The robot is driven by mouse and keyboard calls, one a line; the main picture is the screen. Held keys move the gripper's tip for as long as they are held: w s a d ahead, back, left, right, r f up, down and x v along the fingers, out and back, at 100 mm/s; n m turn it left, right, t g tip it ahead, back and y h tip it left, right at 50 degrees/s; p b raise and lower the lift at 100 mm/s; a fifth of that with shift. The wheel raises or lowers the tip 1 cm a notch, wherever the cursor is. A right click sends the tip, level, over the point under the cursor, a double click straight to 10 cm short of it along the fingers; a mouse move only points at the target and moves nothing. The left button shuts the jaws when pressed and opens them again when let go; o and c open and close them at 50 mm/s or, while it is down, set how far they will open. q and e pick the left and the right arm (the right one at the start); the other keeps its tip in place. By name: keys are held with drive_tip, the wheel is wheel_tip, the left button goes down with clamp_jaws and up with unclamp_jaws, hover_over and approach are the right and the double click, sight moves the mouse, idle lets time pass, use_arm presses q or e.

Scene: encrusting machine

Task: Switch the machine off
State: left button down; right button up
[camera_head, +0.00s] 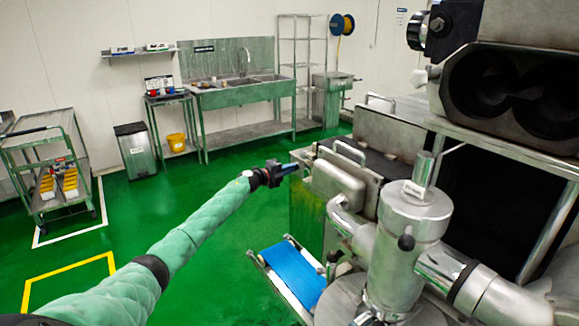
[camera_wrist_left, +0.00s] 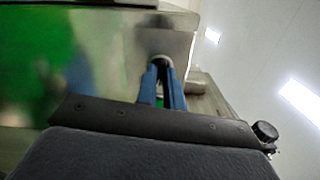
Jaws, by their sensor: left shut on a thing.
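The encrusting machine (camera_head: 410,215) is a large steel machine on the right of the head view. My left arm reaches across to a metal cabinet (camera_head: 306,205) on its far left side. My left gripper (camera_head: 287,169) is at the upper part of that cabinet. The knob's setting cannot be made out. In the head view the gripper hides the knob. My right gripper is not in view.
A blue conveyor belt (camera_head: 294,272) sticks out low at the machine's front. A trolley (camera_head: 45,170) stands at the left and a sink bench (camera_head: 240,95) at the back wall. The green floor (camera_head: 215,245) between them is clear.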

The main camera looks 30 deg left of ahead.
use_arm(q)
drive_tip(key=shift+f+n+p, duration=0.15)
drive_tip(key=shift+n+p, duration=2.3)
drive_tip(key=shift+n, duration=2.55)
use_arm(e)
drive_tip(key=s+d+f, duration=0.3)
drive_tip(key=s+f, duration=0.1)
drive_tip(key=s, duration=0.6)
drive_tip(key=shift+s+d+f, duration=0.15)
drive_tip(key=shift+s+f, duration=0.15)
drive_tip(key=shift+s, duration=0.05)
use_arm(q)
drive_tip(key=c, duration=1.5)
unclamp_jaws()
drive_tip(key=shift+s, duration=0.1)
drive_tip(key=shift+a, duration=0.1)
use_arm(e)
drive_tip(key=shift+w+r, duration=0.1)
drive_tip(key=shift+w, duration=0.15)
use_arm(q)
drive_tip(key=shift+s, duration=0.1)
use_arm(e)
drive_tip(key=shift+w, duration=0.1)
